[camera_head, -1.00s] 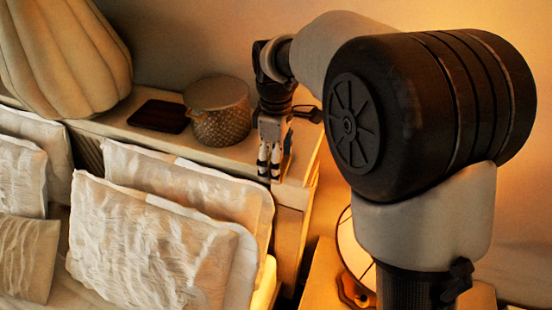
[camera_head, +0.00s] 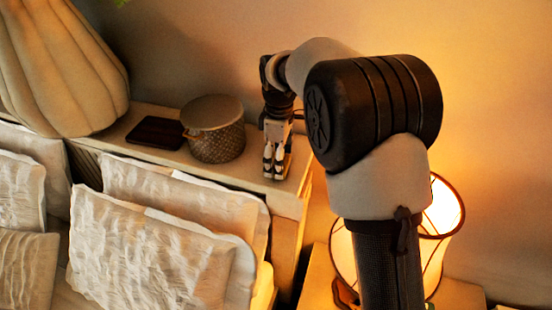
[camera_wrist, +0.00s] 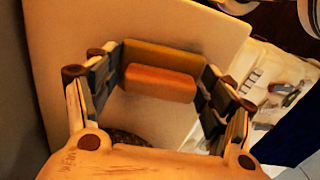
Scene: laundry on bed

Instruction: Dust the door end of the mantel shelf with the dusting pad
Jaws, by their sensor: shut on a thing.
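The mantel shelf (camera_head: 240,172) is a pale ledge behind the pillows in the head view. My gripper (camera_head: 274,172) points down at its right end, just right of a lidded pot. In the wrist view my gripper (camera_wrist: 160,88) is shut on the dusting pad (camera_wrist: 160,83), an orange block with a yellow-brown layer, held between the fingertips. The shelf's pale top (camera_wrist: 75,40) fills much of that view beneath the pad. I cannot tell whether the pad touches it. In the head view the fingers hide most of the pad.
A patterned lidded pot (camera_head: 215,135) stands close left of my gripper, with a dark flat slab (camera_head: 155,133) and a large ribbed vase (camera_head: 60,75) further left. Pillows (camera_head: 145,255) lean in front. A lit lamp (camera_head: 440,212) stands at the right.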

